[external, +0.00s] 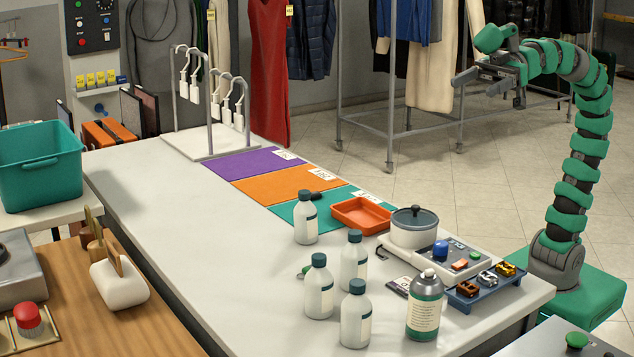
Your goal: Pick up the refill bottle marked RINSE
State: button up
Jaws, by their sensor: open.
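Several white bottles with dark teal caps stand upright on the white table. One bottle (306,218) is beside the teal mat, one (354,262) is in the middle, one (319,287) is to its left and one (356,315) is nearest the front. Each has a pale label, but the lettering is too small to read, so I cannot tell which is marked RINSE. My gripper (488,82) is open and empty. It is raised at the upper right, well away from the bottles, in front of the clothes rack.
A grey-green spray can (425,306) stands right of the bottles. Behind it are a pot (414,228) on a white unit, a blue tray (484,290) of small items and an orange tray (361,214). The table's left and middle are clear (190,230).

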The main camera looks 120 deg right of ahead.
aim_at(301, 215)
jog(key=w+d+f+m+p, duration=0.1)
jog(key=w+f+p, duration=0.1)
jog(key=w, duration=0.5)
jog(key=w+d+f+p, duration=0.2)
jog(key=w+f+p, duration=0.1)
jog(key=w, duration=0.3)
jog(key=w+d+f+m+h+p, duration=0.3)
jog(key=w+d+f+m+p, duration=0.15)
jog(key=w+d+f, duration=0.45)
jog(key=s+d+f+m+g+h+p, duration=0.1)
jog(key=s+d+f+g+h+p, duration=0.1)
jog(key=d+f, duration=0.4)
jog(key=s+d+f+m+g+h+p, duration=0.1)
jog(key=s+d+f+g+h+p, duration=0.1)
jog(key=d+f, duration=0.4)
jog(key=s+d+f+m+g+h+p, duration=0.1)
jog(key=s+d+f+g+h+p, duration=0.1)
jog(key=d+f, duration=0.4)
jog(key=shift+d+f+m+g+h+p, duration=0.15)
jog(key=shift+f+h+p, duration=0.2)
jog(key=shift+f, duration=0.3)
jog(key=shift+d+f+m+g+h+p, duration=0.15)
jog(key=shift+f+h+p, duration=0.15)
jog(key=shift+f, duration=0.35)
jog(key=shift+b+x, duration=0.35)
jog(key=shift+x, duration=0.65)
jog(key=shift+b+x, duration=0.65)
jog(key=shift+x, duration=2)
jog(key=shift+s+r, duration=0.1)
jog(key=shift+c, duration=0.4)
